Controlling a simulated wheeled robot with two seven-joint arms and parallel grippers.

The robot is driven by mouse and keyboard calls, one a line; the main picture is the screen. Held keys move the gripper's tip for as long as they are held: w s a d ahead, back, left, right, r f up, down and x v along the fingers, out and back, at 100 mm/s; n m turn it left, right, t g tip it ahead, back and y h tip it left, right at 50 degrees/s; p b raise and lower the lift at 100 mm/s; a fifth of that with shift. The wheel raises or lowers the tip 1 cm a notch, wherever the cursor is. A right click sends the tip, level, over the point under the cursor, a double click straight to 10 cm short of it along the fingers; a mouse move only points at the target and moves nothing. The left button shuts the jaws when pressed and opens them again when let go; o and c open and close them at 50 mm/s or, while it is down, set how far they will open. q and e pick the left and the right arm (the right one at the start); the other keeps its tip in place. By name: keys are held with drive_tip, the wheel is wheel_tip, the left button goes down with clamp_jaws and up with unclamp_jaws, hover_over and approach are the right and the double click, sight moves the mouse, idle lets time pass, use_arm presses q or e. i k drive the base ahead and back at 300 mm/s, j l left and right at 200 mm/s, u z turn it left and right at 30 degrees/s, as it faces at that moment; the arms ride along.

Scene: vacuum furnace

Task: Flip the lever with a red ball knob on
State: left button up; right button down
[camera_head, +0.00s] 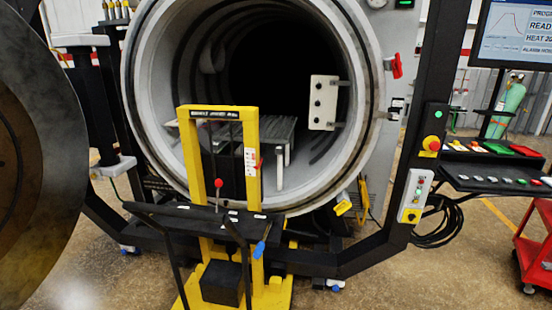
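The lever with a red ball knob (218,183) stands near upright on the dark cross panel (190,213) of a yellow lift stacker (188,150). Its thin rod rises from the panel, with the knob in front of the space between the two yellow posts. Small white labels lie on the panel around it. Neither of my grippers is in the head view, and nothing touches the knob.
The open round furnace (133,110) stands behind the stacker. A large grey disc-shaped door (40,170) fills the left side. Black handle bars (160,235) stick out in front of the panel. A control console (490,180) and red cart (535,250) stand right.

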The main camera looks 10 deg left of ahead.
sight(218, 184)
drive_tip(key=i+l+u, duration=0.4)
drive_tip(key=i+l, duration=0.2)
drive_tip(key=i+l+u, duration=0.2)
drive_tip(key=i+l, duration=0.15)
drive_tip(key=i+l+u, duration=0.4)
drive_tip(key=l, duration=0.45)
drive_tip(key=i+l+u, duration=0.2)
drive_tip(key=l, duration=0.3)
drive_tip(key=i+l+u, duration=0.2)
drive_tip(key=l, duration=0.3)
drive_tip(key=i+l+u, duration=0.2)
drive_tip(key=l, duration=0.35)
